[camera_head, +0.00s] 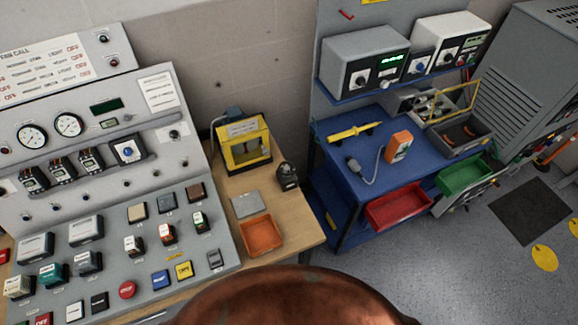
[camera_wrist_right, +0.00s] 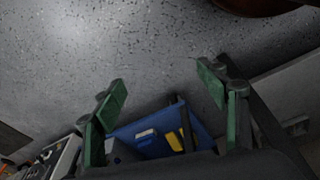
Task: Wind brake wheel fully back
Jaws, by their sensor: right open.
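No brake wheel can be clearly made out in either view. A large rounded, rusty brown thing (camera_head: 290,300) fills the bottom middle of the head view, close to the camera. A dark reddish-brown curved edge (camera_wrist_right: 255,5) shows at the top right of the right wrist view. I cannot tell whether either belongs to the wheel. My right gripper (camera_wrist_right: 163,90) shows its two green-padded fingers wide apart with nothing between them, over speckled grey floor. It does not show in the head view. My left gripper is not in view.
A control console (camera_head: 130,240) with gauges and buttons stands at the left. Beside it, a wooden table (camera_head: 295,232) holds an orange tray (camera_head: 261,235) and a yellow-framed device (camera_head: 243,145). A blue workbench (camera_head: 350,170) stands behind. Open grey floor (camera_head: 440,270) lies at the right.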

